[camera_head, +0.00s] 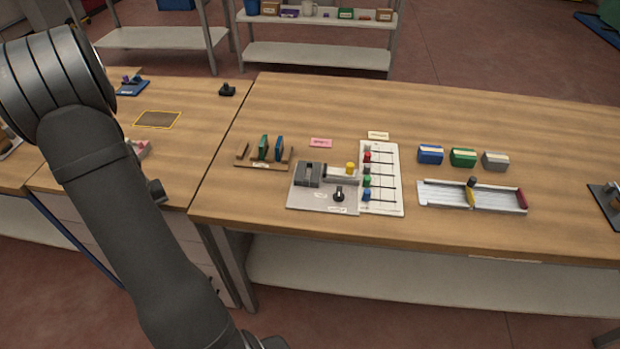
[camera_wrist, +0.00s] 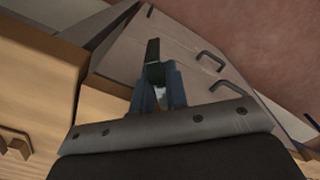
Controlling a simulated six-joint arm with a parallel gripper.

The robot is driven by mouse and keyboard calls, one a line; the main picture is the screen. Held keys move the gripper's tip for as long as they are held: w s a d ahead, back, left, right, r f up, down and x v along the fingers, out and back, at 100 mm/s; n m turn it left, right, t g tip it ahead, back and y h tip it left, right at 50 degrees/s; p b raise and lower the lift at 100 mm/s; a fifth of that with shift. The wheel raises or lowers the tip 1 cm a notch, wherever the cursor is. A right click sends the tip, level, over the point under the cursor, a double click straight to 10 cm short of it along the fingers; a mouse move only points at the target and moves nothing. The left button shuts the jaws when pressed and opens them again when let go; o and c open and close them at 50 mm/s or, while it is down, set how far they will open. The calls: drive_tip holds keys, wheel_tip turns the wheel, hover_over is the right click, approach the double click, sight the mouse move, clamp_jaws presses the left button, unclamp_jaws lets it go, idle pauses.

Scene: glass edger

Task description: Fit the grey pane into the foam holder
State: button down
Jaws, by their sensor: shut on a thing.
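My gripper (camera_wrist: 158,88) shows in the wrist view with its two blue-grey fingers shut on a narrow dark pane (camera_wrist: 153,51). The pane stands out beyond the fingertips; it looks dark grey-green, and I cannot tell its colour surely. The gripper is out of sight in the head view. There a brown rack (camera_head: 243,165) holds a green pane (camera_head: 264,147) and a blue pane (camera_head: 279,148) upright, with a gap at its left. Blue, green and grey blocks (camera_head: 495,160) with pale tops stand at the right. I cannot tell which thing is the foam holder.
A grey machine (camera_head: 309,174) with a black knob and a white board (camera_head: 392,200) with coloured knobs stand mid-table. A white rail tray (camera_head: 500,198) lies right of them. Drawers with handles (camera_wrist: 211,60) lie below my gripper.

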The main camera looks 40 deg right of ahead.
drive_tip(key=r, duration=0.1)
drive_tip(key=w+r, duration=0.1)
drive_tip(key=r, duration=0.1)
drive_tip(key=w+r, duration=0.1)
drive_tip(key=r, duration=0.1)
drive_tip(key=shift+r, duration=0.1)
drive_tip(key=d, duration=0.4)
drive_tip(key=s+d+r+m, duration=0.1)
drive_tip(key=d, duration=0.4)
drive_tip(key=d+r+m, duration=0.1)
drive_tip(key=d, duration=0.3)
drive_tip(key=shift+s+d+r, duration=0.2)
drive_tip(key=shift+s+r, duration=0.05)
drive_tip(key=shift+s, duration=0.1)
drive_tip(key=s+d+r+m, duration=0.35)
drive_tip(key=s+d, duration=0.85)
drive_tip(key=d, duration=0.4)
drive_tip(key=s+d+r+m, duration=0.3)
drive_tip(key=s+d+r, duration=0.2)
drive_tip(key=s+d, duration=0.85)
hover_over(308, 176)
wheel_tip(308, 176, down, 7)
drive_tip(key=shift+s, duration=0.1)
drive_tip(key=shift+f, duration=2)
drive_tip(key=shift+f, duration=0.2)
